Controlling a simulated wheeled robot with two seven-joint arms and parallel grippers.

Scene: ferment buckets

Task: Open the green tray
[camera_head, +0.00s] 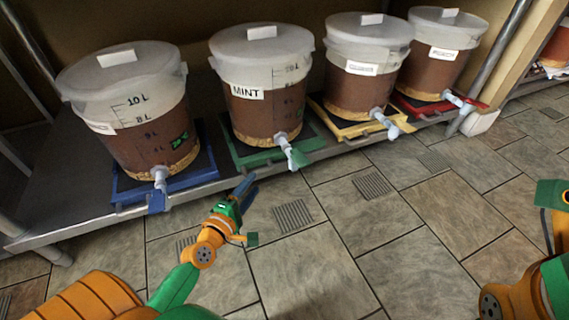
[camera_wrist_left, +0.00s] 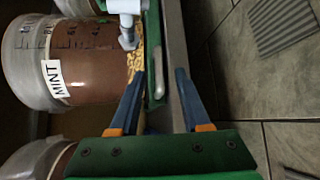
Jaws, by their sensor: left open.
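In the left wrist view, the open fingers (camera_wrist_left: 155,80) lie on either side of the tray's green front (camera_wrist_left: 153,35) and a small pale handle (camera_wrist_left: 158,72). I cannot tell whether they touch it. My right arm shows at the right edge; its gripper is out of frame.
A blue tray (camera_head: 185,180) with a bucket (camera_head: 140,130) is to the left. A yellow tray (camera_head: 352,131) and a red tray (camera_head: 425,112) with buckets are to the right. Their spigots jut past the shelf edge. The tiled floor (camera_head: 330,230) in front is clear.

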